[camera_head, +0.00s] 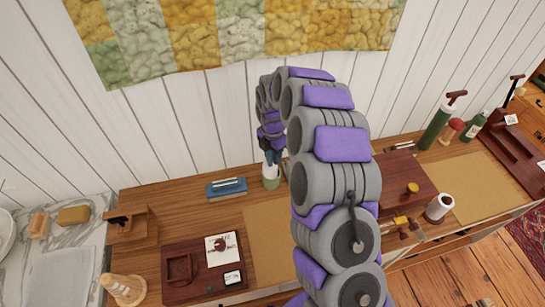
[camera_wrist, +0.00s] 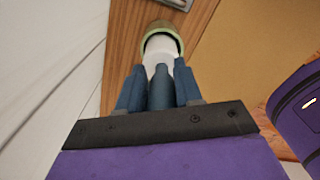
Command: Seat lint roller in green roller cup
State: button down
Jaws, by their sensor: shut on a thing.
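The lint roller has a white roll (camera_wrist: 160,48) and a blue-grey handle (camera_wrist: 160,92). My gripper (camera_wrist: 159,76) is shut on the handle, one blue finger on each side. The green roller cup (camera_wrist: 163,27) is beyond the fingers in the wrist view, with its rim around the white end. In the head view the cup (camera_head: 271,183) stands on the wooden counter near the wall, and the white roll (camera_head: 270,170) shows at its mouth, below my gripper (camera_head: 271,156). How deep the roll sits is hidden.
A blue tray (camera_head: 226,192) lies just left of the cup. A dark red tray (camera_head: 178,268) and white cards lie nearer the front. The white plank wall (camera_head: 180,130) is close behind. Right of my arm are a wooden box (camera_head: 405,178), a white roll (camera_head: 439,207) and green bottles (camera_head: 435,127).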

jog(key=shift+f, duration=0.65)
jog(key=shift+d, duration=0.15)
jog(key=c, duration=0.8)
grip_release()
jog(key=shift+o, duration=0.2)
jog(key=shift+r, duration=0.1)
